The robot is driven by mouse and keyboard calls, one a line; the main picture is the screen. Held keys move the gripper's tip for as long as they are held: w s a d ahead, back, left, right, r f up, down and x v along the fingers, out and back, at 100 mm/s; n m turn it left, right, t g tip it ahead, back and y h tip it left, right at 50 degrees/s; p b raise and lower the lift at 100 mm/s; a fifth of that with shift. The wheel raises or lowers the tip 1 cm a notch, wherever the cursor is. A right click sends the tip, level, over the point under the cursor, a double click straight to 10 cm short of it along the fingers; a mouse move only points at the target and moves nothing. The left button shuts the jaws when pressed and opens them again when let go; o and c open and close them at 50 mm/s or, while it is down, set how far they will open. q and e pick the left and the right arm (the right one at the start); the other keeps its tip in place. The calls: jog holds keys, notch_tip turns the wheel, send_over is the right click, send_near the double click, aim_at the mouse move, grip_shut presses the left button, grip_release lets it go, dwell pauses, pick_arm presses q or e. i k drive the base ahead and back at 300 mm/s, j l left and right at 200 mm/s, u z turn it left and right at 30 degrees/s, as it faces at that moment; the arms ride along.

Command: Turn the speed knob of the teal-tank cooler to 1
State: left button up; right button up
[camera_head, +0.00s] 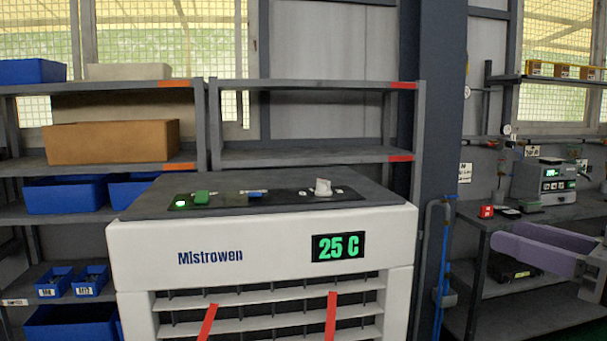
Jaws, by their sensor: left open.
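A white cooler (150,245) with a dark top stands in front of me, marked "Mistrowen". No teal tank shows in this view.
The top panel also has a green control (201,197), a blue control (254,194) and a lit green lamp (181,204). Red ribbons (331,315) hang at the front vents. Shelves with bins (66,194) stand behind; a bench (530,216) with an instrument (545,182) is at right.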

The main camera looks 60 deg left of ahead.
aim_at(324, 187)
jog(key=j, duration=0.9)
jog(key=k+j, duration=0.1)
jog(key=j, duration=0.8)
